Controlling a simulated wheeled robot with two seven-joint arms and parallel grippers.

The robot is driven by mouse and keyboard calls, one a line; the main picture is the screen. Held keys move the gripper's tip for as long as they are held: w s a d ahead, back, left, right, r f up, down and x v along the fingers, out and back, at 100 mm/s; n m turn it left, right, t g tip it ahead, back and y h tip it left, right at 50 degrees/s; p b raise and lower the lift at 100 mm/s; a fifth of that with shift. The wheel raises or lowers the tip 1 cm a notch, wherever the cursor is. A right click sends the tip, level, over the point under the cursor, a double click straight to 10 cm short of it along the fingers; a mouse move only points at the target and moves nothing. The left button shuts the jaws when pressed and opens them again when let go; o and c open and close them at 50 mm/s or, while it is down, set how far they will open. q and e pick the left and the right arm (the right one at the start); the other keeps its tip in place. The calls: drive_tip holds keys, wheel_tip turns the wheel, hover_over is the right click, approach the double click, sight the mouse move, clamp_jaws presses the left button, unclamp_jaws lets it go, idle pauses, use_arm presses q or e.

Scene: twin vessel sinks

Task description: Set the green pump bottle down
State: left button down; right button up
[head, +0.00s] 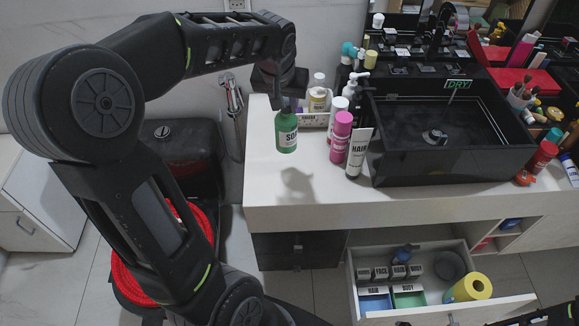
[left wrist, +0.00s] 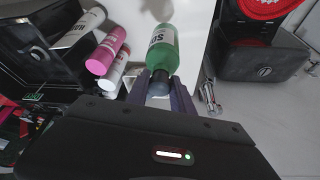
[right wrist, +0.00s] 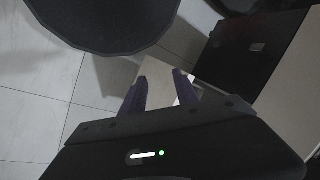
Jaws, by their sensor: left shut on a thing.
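The green pump bottle (head: 286,138) with a white label hangs upright below my left gripper (head: 280,92), over the left end of the white counter (head: 350,207). Its shadow falls on the counter in front of it and seems apart from its base, so it looks held above the surface. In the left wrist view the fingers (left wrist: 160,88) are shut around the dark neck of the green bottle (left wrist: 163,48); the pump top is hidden. My right gripper (right wrist: 163,84) shows in the right wrist view with its fingers apart and nothing between them.
A pink bottle (head: 341,138), a white HAIR tube (head: 358,153) and a white bottle (head: 337,116) stand to the right. A white tray (head: 313,121) with bottles is behind. The black sink (head: 428,155) is further right. The counter's front left is clear. An open drawer (head: 440,310) is below.

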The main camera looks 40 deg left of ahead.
sight(285, 118)
use_arm(q)
drive_tip(key=shift+f+p, duration=0.3)
drive_tip(key=shift+f, duration=2.8)
drive_tip(key=shift+f, duration=1.9)
drive_tip(key=shift+f, duration=0.1)
drive_tip(key=c, duration=1.1)
unclamp_jaws()
